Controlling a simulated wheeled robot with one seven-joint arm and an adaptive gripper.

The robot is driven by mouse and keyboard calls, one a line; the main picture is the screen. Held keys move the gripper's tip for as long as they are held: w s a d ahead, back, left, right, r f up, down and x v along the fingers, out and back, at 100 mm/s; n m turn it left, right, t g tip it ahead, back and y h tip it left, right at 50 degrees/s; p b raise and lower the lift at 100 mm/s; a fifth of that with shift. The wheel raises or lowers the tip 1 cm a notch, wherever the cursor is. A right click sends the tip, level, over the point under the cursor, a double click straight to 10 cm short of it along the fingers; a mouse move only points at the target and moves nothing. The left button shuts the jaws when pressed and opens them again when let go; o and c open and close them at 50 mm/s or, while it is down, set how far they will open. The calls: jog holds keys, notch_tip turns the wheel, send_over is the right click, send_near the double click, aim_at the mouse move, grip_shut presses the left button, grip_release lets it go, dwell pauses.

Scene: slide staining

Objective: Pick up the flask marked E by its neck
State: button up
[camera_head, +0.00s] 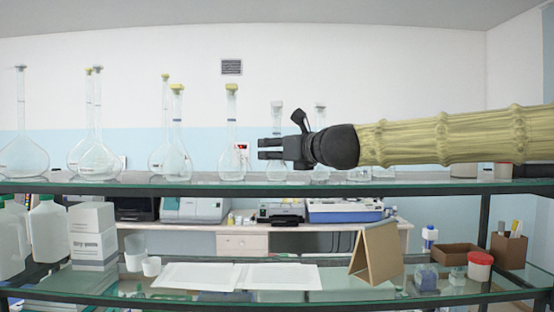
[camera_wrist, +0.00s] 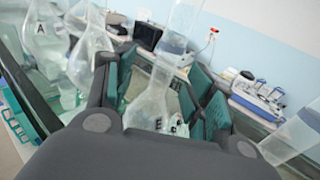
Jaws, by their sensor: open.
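The flask marked E (camera_wrist: 150,105) is clear glass. In the wrist view its body shows between my two fingers, with a dark letter low on it, and a wider clear glass shape rises behind it. My gripper (camera_wrist: 165,68) is open, with teal pads on either side of the flask. I cannot tell whether either pad touches the glass. In the head view my gripper (camera_head: 262,148) points left above the glass shelf, in front of a clear flask (camera_head: 277,172) whose neck rises behind the fingers. No letter is readable there.
A flask marked A (camera_wrist: 42,42) stands at upper left in the wrist view. Several stoppered flasks, one of them close left of my gripper (camera_head: 232,160), line the upper glass shelf (camera_head: 330,187).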

jog(key=shift+c, duration=0.3)
jog(key=c, duration=1)
jog(key=shift+r, duration=0.1)
jog(key=shift+c, duration=0.3)
